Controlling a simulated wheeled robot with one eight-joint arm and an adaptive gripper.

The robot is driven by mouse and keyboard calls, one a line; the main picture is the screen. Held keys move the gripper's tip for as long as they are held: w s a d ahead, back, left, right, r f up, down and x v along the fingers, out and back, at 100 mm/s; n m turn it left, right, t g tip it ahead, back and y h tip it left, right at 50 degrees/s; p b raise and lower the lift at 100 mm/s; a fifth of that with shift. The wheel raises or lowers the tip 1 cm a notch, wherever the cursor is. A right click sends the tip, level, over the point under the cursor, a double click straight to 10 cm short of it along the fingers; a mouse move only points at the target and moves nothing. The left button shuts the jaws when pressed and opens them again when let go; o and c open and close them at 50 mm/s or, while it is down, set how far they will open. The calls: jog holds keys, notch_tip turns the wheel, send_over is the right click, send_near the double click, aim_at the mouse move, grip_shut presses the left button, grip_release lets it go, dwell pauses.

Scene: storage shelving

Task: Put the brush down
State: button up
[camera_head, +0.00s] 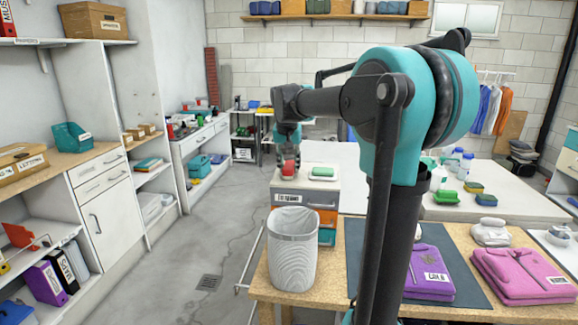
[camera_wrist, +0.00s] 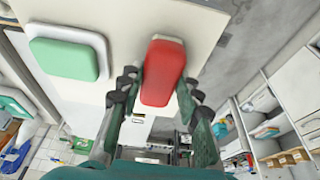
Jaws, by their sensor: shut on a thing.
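The brush, a red block-like thing (camera_wrist: 163,72), sits between the fingers of my gripper (camera_wrist: 158,95) in the wrist view. My gripper is shut on it. In the head view, my gripper (camera_head: 289,150) points down with the red brush (camera_head: 289,168) just over the left part of the white top of a small drawer unit (camera_head: 305,199). I cannot tell whether the brush touches that top. The brush's underside is hidden.
A green block on a white base (camera_head: 323,172) stands on the same top, right of the brush. A white bin (camera_head: 292,250) stands nearer on a wooden bench (camera_head: 262,285). Folded purple clothes (camera_head: 430,275) lie on the bench. The floor at left is free.

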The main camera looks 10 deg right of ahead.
jog(key=shift+f, duration=0.15)
jog(key=o, duration=1)
jog(key=v, duration=1.2)
jog(key=shift+s, duration=0.1)
